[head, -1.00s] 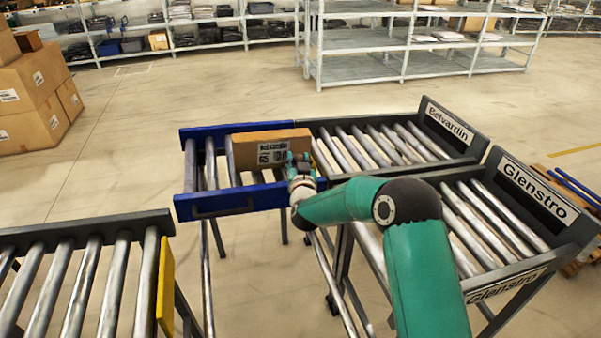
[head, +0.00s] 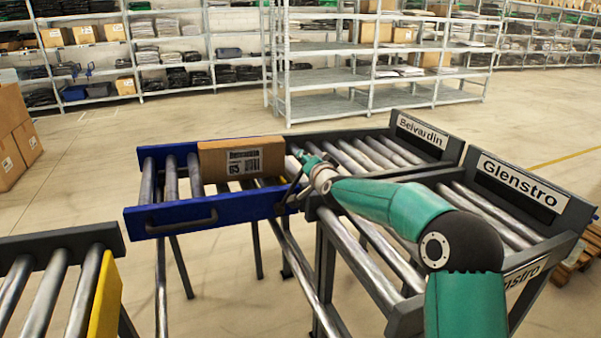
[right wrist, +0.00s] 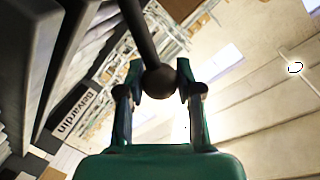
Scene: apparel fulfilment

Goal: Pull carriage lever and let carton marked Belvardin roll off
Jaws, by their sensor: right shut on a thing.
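The carton marked Belvardin (head: 242,160) is brown with a printed label. It sits on the rollers of the blue carriage (head: 205,214), at the carriage's right end. The carriage stands against the rollers of the lane signed Belvardin (head: 422,132). The carriage lever (right wrist: 145,35) is a dark rod with a round knob (right wrist: 160,82). My right gripper (head: 307,163) is just right of the carton in the head view. In the right wrist view my right gripper (right wrist: 160,90) is shut on the knob. My left gripper is in no view.
A second lane signed Glenstro (head: 520,182) lies at the right, nearer me. A roller conveyor with a yellow end plate (head: 104,300) is at the lower left. Stacked cartons (head: 14,140) and shelving (head: 370,75) stand behind. Open floor surrounds the lanes.

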